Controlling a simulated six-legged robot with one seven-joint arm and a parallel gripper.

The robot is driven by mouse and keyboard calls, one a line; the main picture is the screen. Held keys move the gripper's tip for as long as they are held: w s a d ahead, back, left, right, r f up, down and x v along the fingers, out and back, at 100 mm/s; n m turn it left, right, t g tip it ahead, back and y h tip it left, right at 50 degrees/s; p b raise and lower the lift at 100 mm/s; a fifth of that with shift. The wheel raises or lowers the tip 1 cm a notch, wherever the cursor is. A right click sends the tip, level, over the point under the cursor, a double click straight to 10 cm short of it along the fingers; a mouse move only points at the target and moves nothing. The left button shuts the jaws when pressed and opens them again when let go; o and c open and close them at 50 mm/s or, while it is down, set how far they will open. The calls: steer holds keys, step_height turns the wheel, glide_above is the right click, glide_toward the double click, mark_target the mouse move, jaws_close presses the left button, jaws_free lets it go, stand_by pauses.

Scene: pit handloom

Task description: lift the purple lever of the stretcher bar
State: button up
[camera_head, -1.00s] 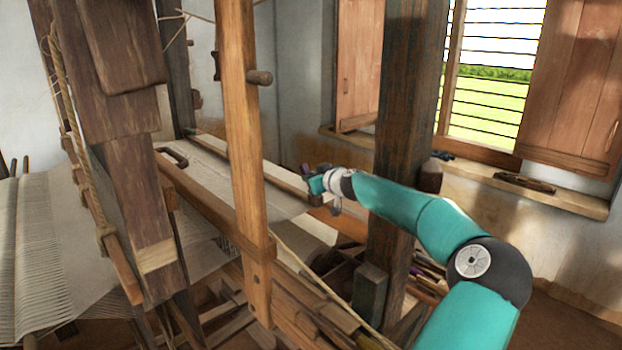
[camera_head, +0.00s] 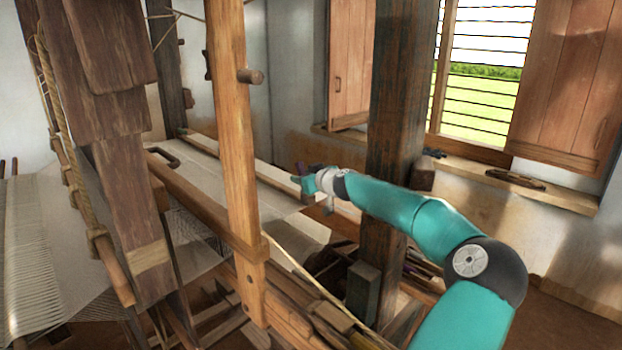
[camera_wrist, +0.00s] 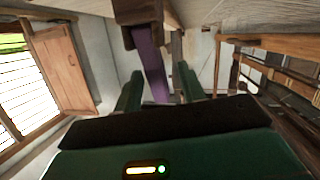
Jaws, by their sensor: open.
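The purple lever (camera_wrist: 151,65) hangs from the brown wooden end of the stretcher bar (camera_wrist: 138,12) in the wrist view. My gripper (camera_wrist: 160,78) is open, with one green finger on each side of the lever. The lever's lower end goes out of sight behind the dark palm edge, and I cannot tell whether a finger touches it. In the head view my gripper (camera_head: 303,181) is at the near right end of the bar (camera_head: 266,174), which lies across the pale cloth.
Pale woven cloth (camera_head: 210,168) spreads under the bar. A light wooden post (camera_head: 232,120) stands left of my gripper and a dark thick post (camera_head: 395,110) stands close behind my forearm. A window sill (camera_head: 545,190) with small objects runs along the right wall.

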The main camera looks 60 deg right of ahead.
steer(key=v, duration=1.3)
steer(key=shift+s+r, duration=0.2)
steer(key=shift+s, duration=0.1)
steer(key=shift+a, duration=0.1)
